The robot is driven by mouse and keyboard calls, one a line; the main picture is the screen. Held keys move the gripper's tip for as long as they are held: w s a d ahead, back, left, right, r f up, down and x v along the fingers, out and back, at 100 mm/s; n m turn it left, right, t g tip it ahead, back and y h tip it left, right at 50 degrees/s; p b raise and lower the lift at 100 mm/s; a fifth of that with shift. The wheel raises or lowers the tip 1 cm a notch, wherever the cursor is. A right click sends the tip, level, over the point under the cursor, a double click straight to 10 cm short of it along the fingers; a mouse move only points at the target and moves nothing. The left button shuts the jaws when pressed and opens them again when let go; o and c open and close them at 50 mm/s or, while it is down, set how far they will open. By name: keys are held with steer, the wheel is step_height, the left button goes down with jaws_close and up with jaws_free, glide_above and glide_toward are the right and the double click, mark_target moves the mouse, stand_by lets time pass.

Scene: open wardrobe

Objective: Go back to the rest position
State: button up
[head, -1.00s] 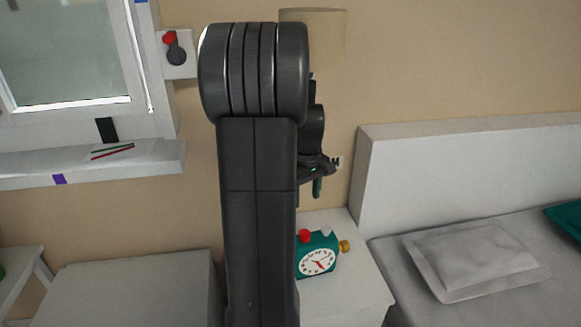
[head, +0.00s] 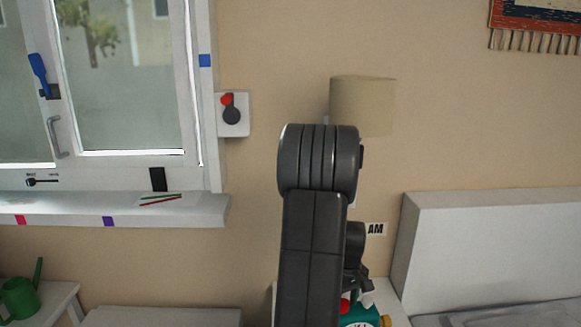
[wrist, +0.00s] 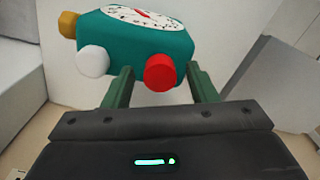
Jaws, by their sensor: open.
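My gripper (wrist: 159,72) is open in the wrist view, with two green fingers apart and nothing clearly held between them. A green alarm clock (wrist: 140,45) with a white face, a red knob, a white knob and a yellow knob is just beyond the fingertips; I cannot tell whether they touch it. In the head view my arm rises in the middle of the picture and hides most of my gripper. The clock (head: 362,316) shows at the bottom edge, partly cut off and partly behind my arm.
A nightstand (head: 391,299) carries the clock, beside a bed with a white headboard (head: 480,235). A beige lamp (head: 362,105) is behind my arm. A wall switch (head: 232,122), a window with a sill (head: 170,212) and a green watering can (head: 20,298) are to the left.

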steer(key=shift+r, duration=0.15)
step_height(320, 180, up, 13)
steer(key=p, duration=0.2)
step_height(320, 180, down, 14)
steer(key=shift+r+b, duration=0.15)
steer(key=shift+b, duration=0.9)
steer(key=shift+r+m, duration=0.15)
steer(key=shift+m, duration=0.25)
steer(key=m+b, duration=0.1)
steer(key=m, duration=0.3)
steer(key=m+b, duration=0.1)
steer(key=m, duration=0.4)
steer(key=m+b, duration=0.2)
steer(key=m, duration=0.4)
steer(key=m+b, duration=0.3)
steer(key=m, duration=0.1)
steer(key=shift+m, duration=0.3)
